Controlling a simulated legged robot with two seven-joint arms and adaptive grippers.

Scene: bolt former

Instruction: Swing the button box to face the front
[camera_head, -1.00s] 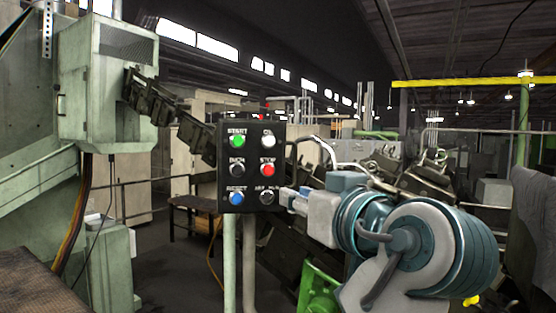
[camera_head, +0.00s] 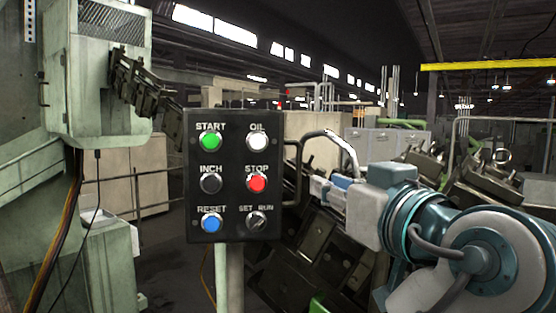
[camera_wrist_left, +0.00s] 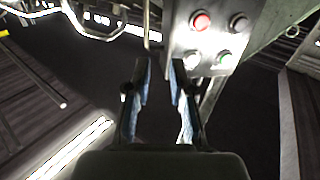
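The black button box (camera_head: 222,178) stands on a pale post with its labelled face toward my head camera. It carries green, white, black, red and blue buttons and a selector switch. A dark handle (camera_head: 297,160) sticks out from its right side. My left gripper (camera_head: 312,188) is just right of the handle; whether they touch is unclear. In the left wrist view the left gripper (camera_wrist_left: 158,62) has its fingers apart with nothing seen between them. The button box (camera_wrist_left: 212,40) shows there beyond the fingertips, at the upper right. My right gripper is out of view.
A green machine cabinet (camera_head: 95,70) with a dark linked arm (camera_head: 145,90) stands at the left. Dark machine parts (camera_head: 325,250) lie behind my gripper. The pale post (camera_head: 228,280) supports the box. Dark floor shows left of the post.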

